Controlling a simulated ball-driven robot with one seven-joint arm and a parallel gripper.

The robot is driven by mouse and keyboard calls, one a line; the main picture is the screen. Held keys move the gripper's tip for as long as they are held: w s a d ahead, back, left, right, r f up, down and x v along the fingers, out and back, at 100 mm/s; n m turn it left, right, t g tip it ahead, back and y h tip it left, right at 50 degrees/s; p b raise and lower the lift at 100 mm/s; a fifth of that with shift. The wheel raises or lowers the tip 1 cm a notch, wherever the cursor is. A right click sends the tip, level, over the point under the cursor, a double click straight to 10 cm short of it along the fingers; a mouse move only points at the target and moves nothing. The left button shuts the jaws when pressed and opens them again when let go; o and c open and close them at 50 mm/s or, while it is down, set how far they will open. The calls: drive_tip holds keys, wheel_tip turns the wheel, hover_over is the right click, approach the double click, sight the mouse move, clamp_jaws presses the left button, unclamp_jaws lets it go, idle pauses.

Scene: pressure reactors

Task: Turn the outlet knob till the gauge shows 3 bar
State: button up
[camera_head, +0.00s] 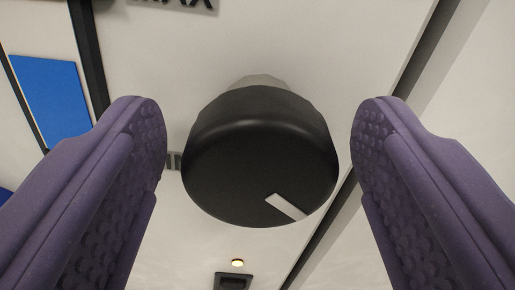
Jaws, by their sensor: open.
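A black round knob (255,150) with a white pointer mark on its face fills the middle of the view. The mark lies toward the lower right of the face. My gripper (258,145) is open, with one purple padded finger to the left of the knob and the other to the right. A gap shows between each finger and the knob, so neither appears to touch it. Part of a light grey base shows behind the knob's top. No gauge is in view.
A pale panel (300,50) lies behind the knob, with partly cut-off dark lettering at the top and more lettering half hidden left of the knob. A blue rectangle (52,100) is at left.

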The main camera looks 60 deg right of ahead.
drive_tip(key=p+v, duration=0.1)
drive_tip(key=v, duration=0.6)
drive_tip(key=shift+s+a, duration=0.15)
drive_tip(key=shift+a, duration=0.1)
drive_tip(key=w+a+r+n+t+y+b, duration=0.1)
drive_tip(key=w+a+r+t+y, duration=0.1)
drive_tip(key=w+a+r+y, duration=0.25)
drive_tip(key=w+a+r+t+y, duration=0.2)
drive_tip(key=w+r+y, duration=0.1)
drive_tip(key=w+r, duration=0.35)
drive_tip(key=s+a+r+n+t+y+b, duration=0.1)
drive_tip(key=a+r+n+y+b, duration=0.25)
drive_tip(key=r, duration=1.15)
drive_tip(key=s+a+r+n+y, duration=0.1)
drive_tip(key=s+r+n+y, duration=0.2)
drive_tip(key=s+r, duration=1.7)
drive_tip(key=shift+s+r+n+g, duration=0.35)
drive_tip(key=shift+r+n, duration=0.2)
drive_tip(key=shift+r, duration=0.25)
